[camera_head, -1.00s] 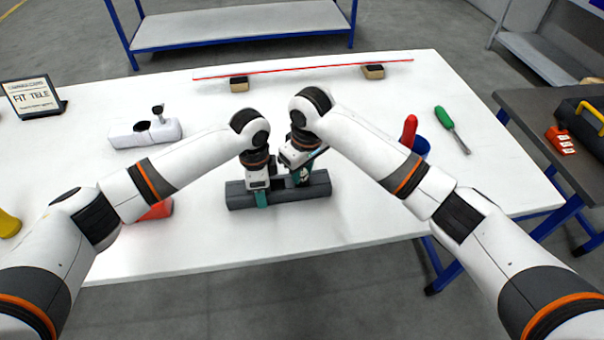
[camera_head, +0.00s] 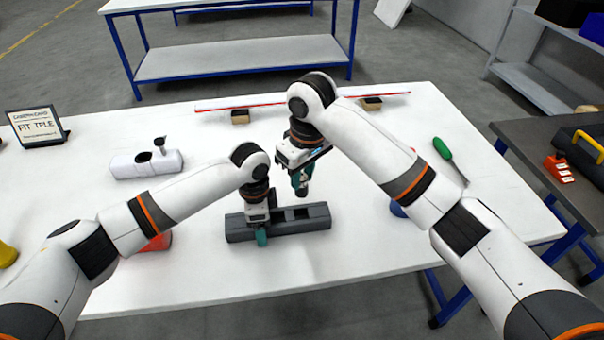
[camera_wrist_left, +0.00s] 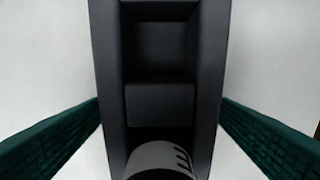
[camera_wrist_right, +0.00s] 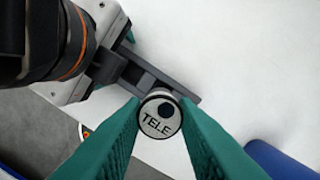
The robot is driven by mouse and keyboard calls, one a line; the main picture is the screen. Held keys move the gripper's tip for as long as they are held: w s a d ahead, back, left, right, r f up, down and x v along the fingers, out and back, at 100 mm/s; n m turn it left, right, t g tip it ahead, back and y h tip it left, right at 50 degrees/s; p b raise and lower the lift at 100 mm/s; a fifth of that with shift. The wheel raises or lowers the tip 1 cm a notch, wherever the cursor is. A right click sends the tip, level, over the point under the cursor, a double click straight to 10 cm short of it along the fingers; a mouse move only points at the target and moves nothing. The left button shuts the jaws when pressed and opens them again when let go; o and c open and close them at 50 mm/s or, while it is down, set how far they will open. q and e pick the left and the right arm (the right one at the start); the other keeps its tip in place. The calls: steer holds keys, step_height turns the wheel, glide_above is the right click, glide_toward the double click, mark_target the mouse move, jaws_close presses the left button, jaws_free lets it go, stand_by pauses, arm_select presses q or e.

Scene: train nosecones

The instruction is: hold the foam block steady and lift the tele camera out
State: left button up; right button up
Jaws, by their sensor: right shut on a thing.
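The dark grey foam block (camera_head: 290,224) lies on the white table, its empty pockets showing in the left wrist view (camera_wrist_left: 160,105). My left gripper (camera_head: 261,233) straddles the block, one finger on each side, and the fingertips appear to touch its sides. My right gripper (camera_head: 301,178) is shut on the tele camera (camera_head: 303,192), above and clear of the block. The camera's round pale top, marked TELE (camera_wrist_right: 158,122), sits between the green fingers in the right wrist view. Another round striped item (camera_wrist_left: 160,162) sits in a pocket near my left gripper.
A red-edged bar (camera_head: 300,101) lies at the back. A green-handled tool (camera_head: 443,148) lies right. A blue cup (camera_head: 398,208) is partly behind my right arm.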

arm_select(q)
step_height(320, 180, up, 12)
stand_by(0.7)
